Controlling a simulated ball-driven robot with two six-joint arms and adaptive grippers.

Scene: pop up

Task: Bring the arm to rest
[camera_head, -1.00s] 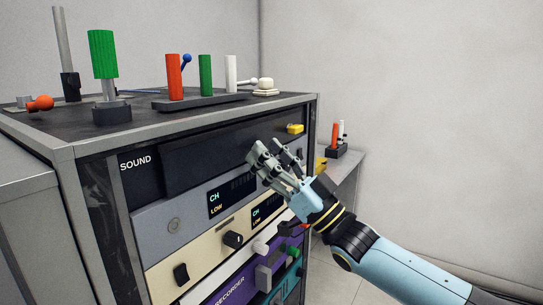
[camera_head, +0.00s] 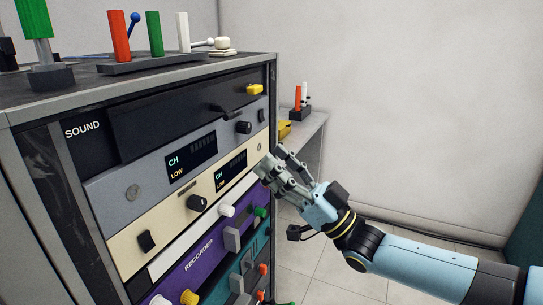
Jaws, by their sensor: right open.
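My right gripper (camera_head: 272,160) is open and empty. It is in the middle of the head view, in front of the right edge of the equipment rack (camera_head: 24,118). Its fingers point up and left, toward the rack's front panels, and I cannot tell whether they touch the rack. My right arm (camera_head: 415,264) comes in from the lower right, blue and black. My left gripper is not in view.
The rack front carries knobs such as a black one (camera_head: 197,203) and a yellow one (camera_head: 255,89). Coloured levers, including a red one (camera_head: 119,37), stand on top. A side table (camera_head: 307,126) is behind. Open floor (camera_head: 345,270) lies to the right.

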